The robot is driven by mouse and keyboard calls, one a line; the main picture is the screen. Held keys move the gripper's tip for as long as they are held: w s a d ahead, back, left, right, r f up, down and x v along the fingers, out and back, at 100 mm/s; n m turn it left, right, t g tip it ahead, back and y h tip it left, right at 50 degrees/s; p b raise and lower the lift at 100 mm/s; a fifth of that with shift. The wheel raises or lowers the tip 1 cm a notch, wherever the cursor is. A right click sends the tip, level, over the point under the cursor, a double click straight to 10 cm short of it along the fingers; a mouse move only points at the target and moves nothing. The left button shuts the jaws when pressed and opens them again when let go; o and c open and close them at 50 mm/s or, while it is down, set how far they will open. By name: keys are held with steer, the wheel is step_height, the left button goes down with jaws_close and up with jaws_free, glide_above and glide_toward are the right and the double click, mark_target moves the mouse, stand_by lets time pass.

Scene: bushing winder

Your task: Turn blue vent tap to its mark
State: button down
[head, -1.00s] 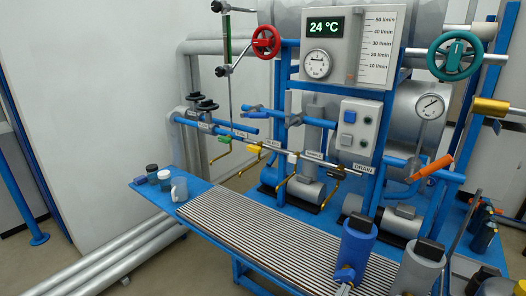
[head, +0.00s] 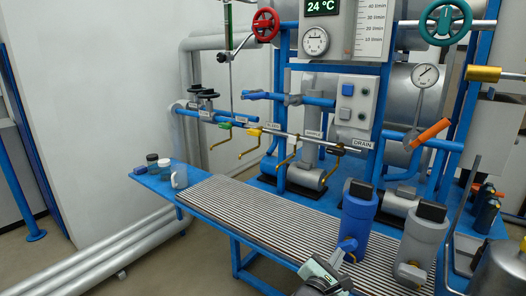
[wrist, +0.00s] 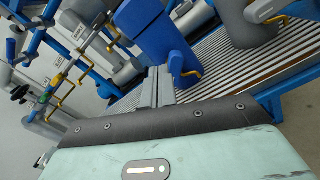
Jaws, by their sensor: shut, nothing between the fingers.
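My gripper (wrist: 157,76) is shut and empty, its grey fingers pointing at the lower part of a blue canister (wrist: 150,35) in the wrist view. In the head view my gripper (head: 335,262) is at the bottom edge, in front of the blue canister (head: 358,218). A small blue tap (head: 347,244) with a yellow spout sits low on that canister; it also shows in the wrist view (wrist: 176,63), close to my fingertips. Contact cannot be told. A blue lever (head: 257,96) sits on the upper pipe. No vent label or mark is readable, so which is the vent tap is unclear.
A grey canister (head: 422,235) stands right of the blue one on the slatted bench (head: 255,208). Green (head: 225,126) and yellow (head: 252,132) taps line the pipe behind. An orange lever (head: 431,132) is at right.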

mark_target(355, 249)
steer(key=shift+m, duration=0.4)
steer(key=b+x, duration=0.1)
steer(key=x, duration=0.4)
steer(key=shift+w+d+r, duration=0.2)
steer(key=shift+w+d, duration=0.05)
steer(key=shift+d, duration=0.05)
steer(key=shift+w+d+f, duration=0.1)
steer(key=shift+w+d, duration=0.2)
steer(key=shift+w, duration=0.2)
steer(key=shift+f, duration=0.65)
stand_by(0.5)
steer(key=shift+s+d+p, duration=0.35)
steer(key=shift+d+p, duration=0.1)
steer(key=shift+p, duration=0.85)
steer(key=shift+s+d+f+p, duration=0.25)
steer(key=shift+d+f+p, duration=0.2)
steer(key=shift+p, duration=0.65)
steer(key=shift+s+d+r+p, duration=0.15)
steer(key=shift+r+p, duration=0.2)
steer(key=shift+p, duration=0.45)
